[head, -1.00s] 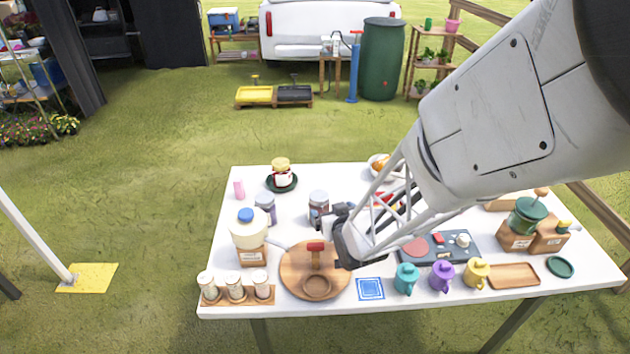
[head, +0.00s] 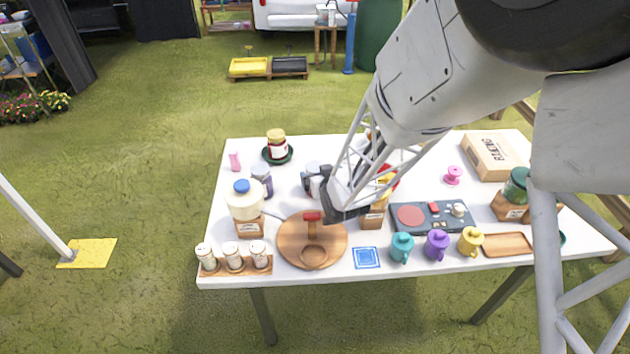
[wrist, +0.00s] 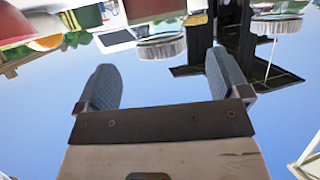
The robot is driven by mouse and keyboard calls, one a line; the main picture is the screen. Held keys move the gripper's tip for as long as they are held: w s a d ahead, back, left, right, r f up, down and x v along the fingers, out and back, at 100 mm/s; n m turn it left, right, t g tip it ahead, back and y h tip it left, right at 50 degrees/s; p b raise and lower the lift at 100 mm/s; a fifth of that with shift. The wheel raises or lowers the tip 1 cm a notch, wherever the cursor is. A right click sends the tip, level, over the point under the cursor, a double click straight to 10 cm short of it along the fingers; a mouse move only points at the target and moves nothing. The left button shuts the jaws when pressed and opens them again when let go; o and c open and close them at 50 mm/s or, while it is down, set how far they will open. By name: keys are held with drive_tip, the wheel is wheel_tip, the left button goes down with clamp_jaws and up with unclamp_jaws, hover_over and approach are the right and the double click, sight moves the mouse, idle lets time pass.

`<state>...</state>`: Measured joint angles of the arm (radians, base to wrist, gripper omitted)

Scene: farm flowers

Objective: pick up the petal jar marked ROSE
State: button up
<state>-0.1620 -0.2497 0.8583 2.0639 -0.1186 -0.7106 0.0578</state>
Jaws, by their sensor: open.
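Two grey-lidded jars stand on the white table (head: 440,262): one at the left (head: 262,184), the other (head: 308,177) partly hidden by my gripper. I cannot read ROSE on either. My gripper (head: 320,187) is beside the second jar, with its fingers apart and nothing visibly held. The wrist view is upside down. There, the open fingers (wrist: 160,66) show with a ridged metal jar lid (wrist: 160,46) seen between them, beyond the fingertips. Another ridged lid (wrist: 277,24) is at the right. Whether the fingers touch a jar cannot be told.
In front are a round wooden board (head: 290,243) and a rack of small jars (head: 234,264). A blue-lidded jar (head: 243,202) stands left. A wooden block with a label (head: 373,218) is right of my gripper. Several coloured mugs (head: 437,245) line the front edge.

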sight(317, 170)
drive_tip(key=shift+w, duration=0.1)
idle(0.3)
drive_tip(key=shift+x, duration=2.55)
drive_tip(key=shift+a+r, duration=0.1)
drive_tip(key=shift+r, duration=0.05)
drive_tip(key=shift+c, duration=0.2)
drive_tip(key=c, duration=1.4)
drive_tip(key=shift+o, duration=0.2)
drive_tip(key=shift+r, duration=5.05)
